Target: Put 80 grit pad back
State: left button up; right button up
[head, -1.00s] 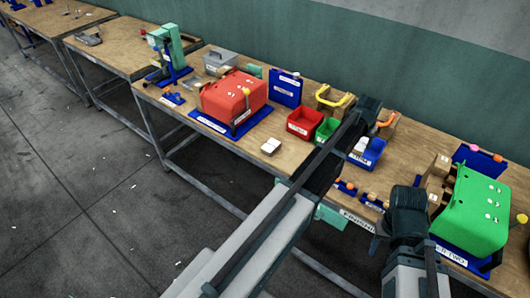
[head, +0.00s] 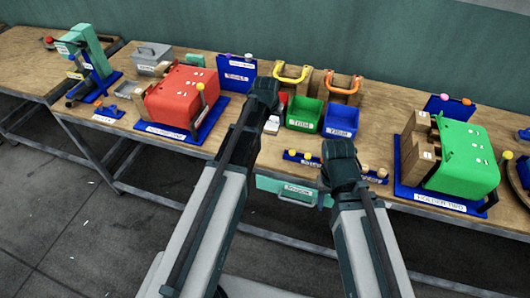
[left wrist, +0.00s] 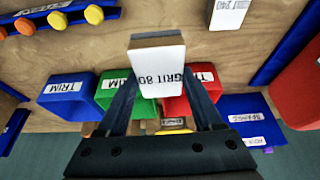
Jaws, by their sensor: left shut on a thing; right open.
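The 80 grit pad (left wrist: 157,68) is a white block with a grey layer, its "GRIT 80" label facing the left wrist camera. My left gripper (head: 265,97) is shut on it, with a finger on each side in the left wrist view. The pad (head: 272,124) shows as a small white block below that gripper in the head view, raised in front of the red and green bins. Another white pad (left wrist: 228,14), its label seeming to read 240, lies on the wooden table. My right gripper (head: 340,160) is open and empty near the front edge, its fingertips mostly hidden.
The green bin (head: 304,113) and blue bin (head: 341,119) stand behind the grippers; the red bin (left wrist: 199,88) is mostly hidden by my arm in the head view. A red press (head: 180,97) stands left, a green press (head: 462,160) right. A blue rack with knobs (left wrist: 56,17) lies along the front.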

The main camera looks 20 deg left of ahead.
aim_at(268, 127)
pick_arm(q)
jog(key=s, duration=0.1)
jog(key=s+a, duration=0.1)
jog(key=s, duration=0.1)
jog(key=shift+s+f, duration=0.1)
jog(key=shift+f, duration=0.1)
notch_tip(268, 127, down, 6)
jog(key=b, duration=0.6)
jog(key=shift+f, duration=0.15)
jog(key=shift+f+b, duration=0.15)
jog(key=shift+b, duration=0.2)
notch_tip(268, 127, down, 3)
jog(key=b, duration=0.3)
jog(key=shift+f, duration=0.2)
jog(key=shift+b, duration=0.3)
jog(key=shift+f, duration=0.2)
jog(key=o, duration=1.2)
jog(key=shift+r, duration=0.2)
